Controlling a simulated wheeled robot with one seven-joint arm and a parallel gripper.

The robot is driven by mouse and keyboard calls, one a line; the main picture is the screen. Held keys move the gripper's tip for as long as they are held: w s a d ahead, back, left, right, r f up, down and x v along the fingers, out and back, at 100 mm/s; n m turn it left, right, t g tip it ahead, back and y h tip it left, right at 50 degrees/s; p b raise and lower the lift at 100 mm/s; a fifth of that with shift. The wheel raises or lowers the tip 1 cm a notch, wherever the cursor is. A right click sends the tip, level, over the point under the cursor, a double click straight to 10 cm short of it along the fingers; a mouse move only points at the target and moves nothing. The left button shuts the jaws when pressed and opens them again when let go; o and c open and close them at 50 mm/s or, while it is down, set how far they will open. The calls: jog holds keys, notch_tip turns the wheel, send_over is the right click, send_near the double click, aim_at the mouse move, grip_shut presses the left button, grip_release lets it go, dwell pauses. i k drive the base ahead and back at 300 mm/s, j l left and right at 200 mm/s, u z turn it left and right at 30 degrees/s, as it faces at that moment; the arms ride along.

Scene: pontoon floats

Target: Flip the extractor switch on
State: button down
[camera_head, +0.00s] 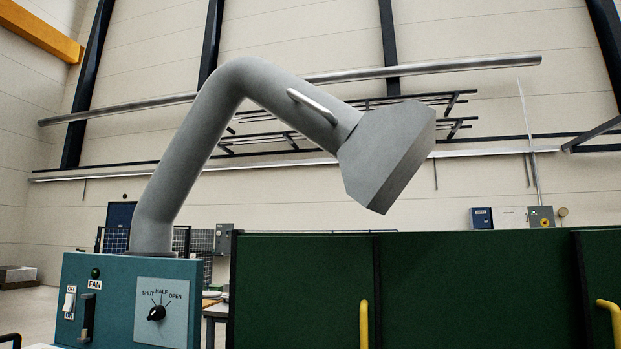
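The extractor is a teal box (115,268) at the lower left, with a grey bent duct arm and hood (385,155) rising from it. On its front left is a white switch (69,301), with OFF above it and ON below. It is too small to tell for sure which way it is set. Beside it is the FAN label, with a dark green lamp (95,273) above that looks unlit. A black knob (157,313) sits on a pale plate marked SHUT, HALF, OPEN.
Dark green panels (300,285) with yellow handles (364,322) fill the lower right, beside the box. The space directly before the switch looks clear. A bench (215,310) stands behind.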

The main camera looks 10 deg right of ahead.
aim_at(69, 298)
jog(key=j+z, duration=0.1)
jog(key=j, duration=5)
